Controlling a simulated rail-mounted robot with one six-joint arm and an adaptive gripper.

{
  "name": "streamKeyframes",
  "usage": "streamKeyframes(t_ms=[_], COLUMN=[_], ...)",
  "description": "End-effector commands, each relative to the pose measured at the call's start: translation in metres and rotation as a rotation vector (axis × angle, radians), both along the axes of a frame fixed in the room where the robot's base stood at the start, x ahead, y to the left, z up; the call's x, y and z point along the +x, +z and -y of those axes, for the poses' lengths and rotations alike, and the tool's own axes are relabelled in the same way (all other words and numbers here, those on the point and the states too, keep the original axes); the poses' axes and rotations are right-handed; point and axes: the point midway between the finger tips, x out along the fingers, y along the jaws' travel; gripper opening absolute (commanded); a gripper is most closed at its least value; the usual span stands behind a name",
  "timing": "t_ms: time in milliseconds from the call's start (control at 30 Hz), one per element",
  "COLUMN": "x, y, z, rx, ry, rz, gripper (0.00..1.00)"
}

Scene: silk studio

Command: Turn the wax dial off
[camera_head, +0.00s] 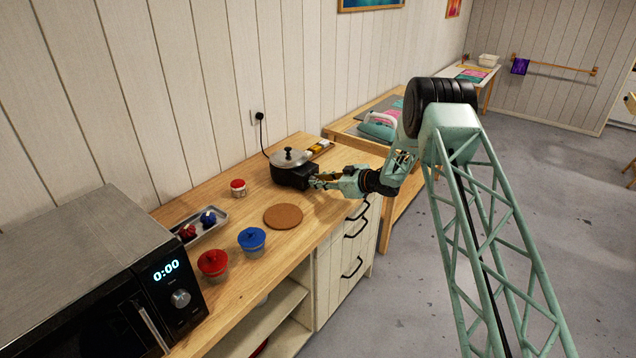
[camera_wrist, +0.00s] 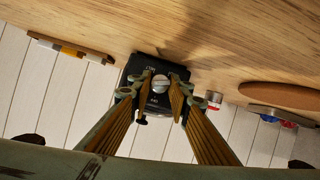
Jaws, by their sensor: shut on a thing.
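The wax melter is a black box (camera_head: 290,176) with a lidded silver pot (camera_head: 289,157) on top, standing on the wooden counter by the wall. In the wrist view its black front panel (camera_wrist: 141,66) carries a silver dial (camera_wrist: 160,84) with small white lettering around it, too small to read surely. My gripper (camera_head: 317,182) is at the front of the melter; in the wrist view my gripper (camera_wrist: 160,86) has its two ribbed fingers closed on either side of the dial. The fingertips hide part of the panel.
A microwave (camera_head: 110,275) fills the near left. A strip of wax blocks (camera_head: 320,147) lies behind the melter.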

Motion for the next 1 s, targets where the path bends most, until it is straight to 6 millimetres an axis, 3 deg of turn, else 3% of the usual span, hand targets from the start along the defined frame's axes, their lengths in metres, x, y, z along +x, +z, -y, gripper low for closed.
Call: streamKeyframes(t_ms=[1000], x=[-0.0017], y=[-0.0041], z=[-0.0007], rx=[-0.167], ry=[0.0], rz=[0.274], gripper=[0.07])
